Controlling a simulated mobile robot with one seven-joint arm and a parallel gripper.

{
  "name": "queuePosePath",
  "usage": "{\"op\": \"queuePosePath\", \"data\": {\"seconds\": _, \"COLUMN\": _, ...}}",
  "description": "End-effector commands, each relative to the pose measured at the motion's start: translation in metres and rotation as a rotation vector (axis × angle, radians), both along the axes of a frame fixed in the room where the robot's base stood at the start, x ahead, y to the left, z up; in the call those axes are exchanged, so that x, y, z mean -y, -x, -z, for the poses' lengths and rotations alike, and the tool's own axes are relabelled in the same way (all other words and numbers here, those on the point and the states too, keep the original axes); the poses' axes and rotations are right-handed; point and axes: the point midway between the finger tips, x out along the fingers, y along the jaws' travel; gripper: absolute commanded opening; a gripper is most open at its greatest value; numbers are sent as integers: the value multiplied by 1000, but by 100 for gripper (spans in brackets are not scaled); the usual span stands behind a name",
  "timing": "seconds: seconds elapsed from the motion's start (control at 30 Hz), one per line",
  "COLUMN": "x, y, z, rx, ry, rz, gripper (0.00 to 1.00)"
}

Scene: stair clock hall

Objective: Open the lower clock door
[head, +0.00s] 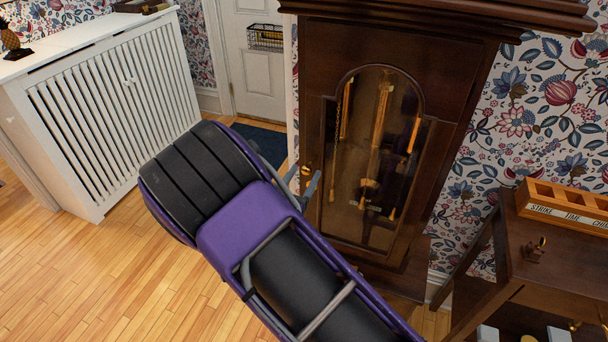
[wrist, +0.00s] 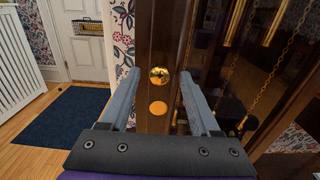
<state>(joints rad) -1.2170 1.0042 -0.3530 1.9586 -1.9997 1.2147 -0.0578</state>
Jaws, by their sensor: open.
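The tall dark wooden clock (head: 320,60) stands against the wall. Its lower door (head: 425,165) has an arched glass pane with brass weights, chains and a pendulum behind it, and looks closed. A round brass knob (head: 306,169) is at the door's left side. It also shows in the wrist view (wrist: 159,76), with a flat brass disc (wrist: 158,108) just below it. My gripper (head: 309,187) is open, its fingers pointing at the clock. In the wrist view my gripper (wrist: 157,93) has one finger on each side of the knob line, with nothing held. Contact cannot be told.
A white slatted radiator cover (head: 110,110) stands at the left. A white door (head: 255,60) and a dark blue mat (head: 262,143) are behind. A dark wooden table (head: 545,265) with a labelled wooden box (head: 565,210) stands close at the right. Wooden floor lies open at lower left.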

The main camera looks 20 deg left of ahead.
Motion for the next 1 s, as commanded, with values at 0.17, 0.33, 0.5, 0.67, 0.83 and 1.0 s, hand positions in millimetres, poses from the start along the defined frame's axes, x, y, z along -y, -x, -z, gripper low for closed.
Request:
{"op": "queuePosePath", "data": {"seconds": 0.17, "x": 0, "y": -7, "z": 0, "rx": 1, "ry": 1, "rz": -1, "gripper": 63}}
{"op": "queuePosePath", "data": {"seconds": 0.33, "x": 0, "y": -7, "z": -1, "rx": 1, "ry": 1, "rz": -1, "gripper": 63}}
{"op": "queuePosePath", "data": {"seconds": 0.5, "x": 0, "y": -7, "z": 0, "rx": 1, "ry": 0, "rz": -1, "gripper": 40}}
{"op": "queuePosePath", "data": {"seconds": 0.67, "x": 0, "y": -7, "z": 0, "rx": 1, "ry": 0, "rz": -1, "gripper": 11}}
{"op": "queuePosePath", "data": {"seconds": 0.83, "x": 0, "y": -7, "z": 0, "rx": 1, "ry": 0, "rz": -1, "gripper": 0}}
{"op": "queuePosePath", "data": {"seconds": 1.0, "x": 0, "y": -7, "z": 0, "rx": 1, "ry": 0, "rz": -1, "gripper": 0}}
